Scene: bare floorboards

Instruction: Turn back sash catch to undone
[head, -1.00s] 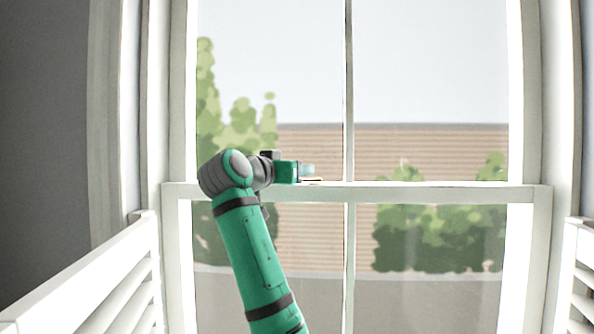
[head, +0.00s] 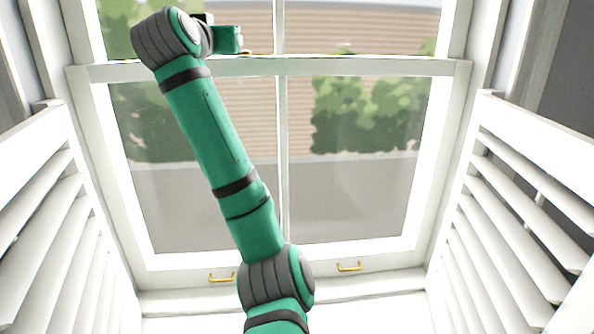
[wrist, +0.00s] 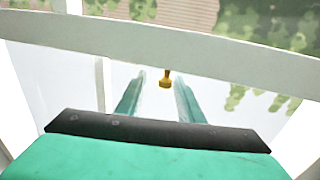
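The sash catch (wrist: 165,79) is a small brass-coloured piece beside the pale meeting rail (wrist: 200,52) in the wrist view. My gripper (wrist: 160,84) is open, with its two teal fingers apart. The catch shows between the fingertips, with a visible gap to each finger; I cannot tell its depth. In the head view my gripper (head: 230,40) is at the window's meeting rail (head: 350,66), left of the central glazing bar. The catch is barely visible there, and its turned position is unclear.
White louvred shutters stand open at left (head: 50,200) and right (head: 520,200). Two brass sash lifts, left (head: 221,277) and right (head: 348,267), are on the bottom rail. Outside, bushes (head: 365,115) and a wall show through the glass.

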